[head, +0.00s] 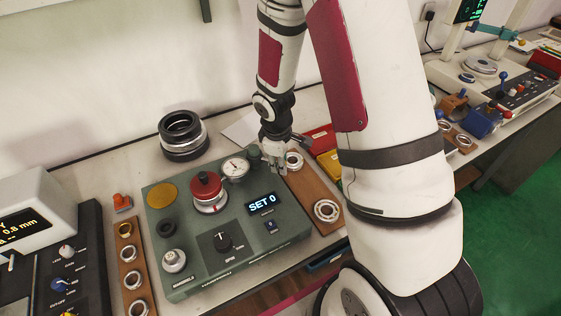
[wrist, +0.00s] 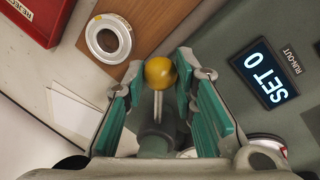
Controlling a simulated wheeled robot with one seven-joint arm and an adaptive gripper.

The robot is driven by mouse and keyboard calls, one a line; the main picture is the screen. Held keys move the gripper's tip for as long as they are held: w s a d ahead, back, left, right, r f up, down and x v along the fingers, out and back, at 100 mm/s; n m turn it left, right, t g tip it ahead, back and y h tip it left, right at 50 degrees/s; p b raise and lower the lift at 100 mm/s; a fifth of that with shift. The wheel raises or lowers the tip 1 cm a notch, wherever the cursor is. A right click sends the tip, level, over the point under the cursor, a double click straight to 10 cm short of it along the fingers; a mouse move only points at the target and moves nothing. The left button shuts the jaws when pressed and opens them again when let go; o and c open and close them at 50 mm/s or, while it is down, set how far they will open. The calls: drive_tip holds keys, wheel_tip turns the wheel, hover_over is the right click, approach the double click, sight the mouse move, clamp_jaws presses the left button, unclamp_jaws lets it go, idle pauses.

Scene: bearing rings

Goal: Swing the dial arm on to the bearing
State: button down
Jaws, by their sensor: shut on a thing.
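A green run-out tester (head: 190,270) stands on the bench, with its display (head: 262,204) reading "SET 0". A bearing (head: 210,206) with a red cap (head: 205,184) sits on it. The round white dial (head: 235,168) is just right of the red cap; whether its tip touches the bearing cannot be told. My gripper (head: 274,166) is at the tester's back right corner, right of the dial. In the wrist view, my gripper (wrist: 163,78) is shut on a yellow ball knob (wrist: 160,72) on a thin steel rod (wrist: 157,106). My fingers hide the knob in the head view.
A wooden board with rings (head: 305,188) lies right of the tester, close to my gripper. Another ring board (head: 130,262) lies left. Stacked dark rings (head: 183,135) stand behind. A red box (wrist: 50,15) and white cards (wrist: 78,115) show in the wrist view.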

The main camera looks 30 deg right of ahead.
drive_tip(key=shift+w+r, duration=0.1)
drive_tip(key=shift+w, duration=0.05)
drive_tip(key=c, duration=1.3)
unclamp_jaws()
wheel_tip(320, 180, up, 12)
drive_tip(key=s+a, duration=0.1)
drive_tip(key=shift+s+a, duration=0.3)
drive_tip(key=shift+s, duration=0.05)
drive_tip(key=s+a+r+m+t, duration=0.2)
drive_tip(key=s+a+r+m, duration=0.1)
drive_tip(key=s+r, duration=0.6)
drive_tip(key=s+a+r+m+t+y, duration=0.1)
drive_tip(key=s+a+r+m, duration=0.2)
drive_tip(key=s+r, duration=0.7)
drive_tip(key=shift+s+a+m+t+y, duration=0.15)
drive_tip(key=shift+s+m+t+y, duration=0.25)
drive_tip(key=shift+m, duration=0.8)
